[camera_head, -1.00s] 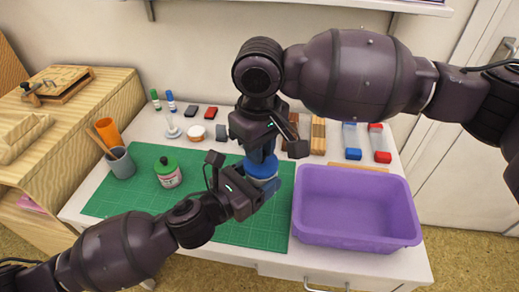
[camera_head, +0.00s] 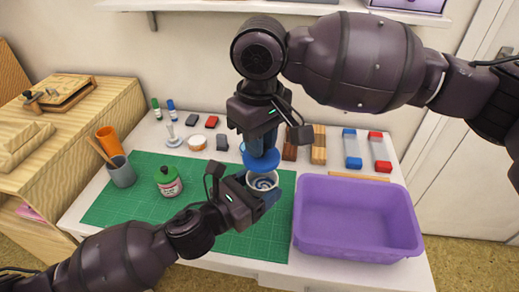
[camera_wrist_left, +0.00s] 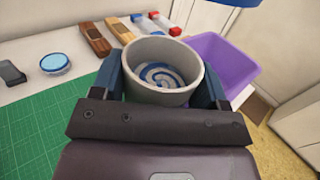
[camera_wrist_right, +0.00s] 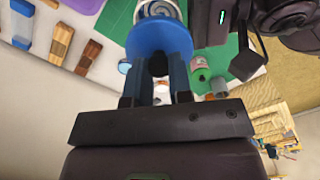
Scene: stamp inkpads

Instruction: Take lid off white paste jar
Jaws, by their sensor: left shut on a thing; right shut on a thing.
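The white paste jar (camera_head: 263,183) is uncovered over the green mat; a blue and white swirl shows inside it. My left gripper (camera_head: 252,193) is shut around the jar's sides, and the left wrist view shows the jar (camera_wrist_left: 152,94) between both fingers. The blue lid (camera_head: 262,162) is apart from the jar, just above it and slightly to its left. My right gripper (camera_head: 262,142) is shut on the lid from above; the right wrist view shows the lid (camera_wrist_right: 158,38) at the fingertips. The jar's base is hidden in the head view.
The green cutting mat (camera_head: 235,243) is mostly clear at front. A purple bin (camera_head: 357,250) stands close on the right. A green-lidded jar (camera_head: 168,182) and a grey cup (camera_head: 122,174) stand on the left. Inkpads and blocks line the back.

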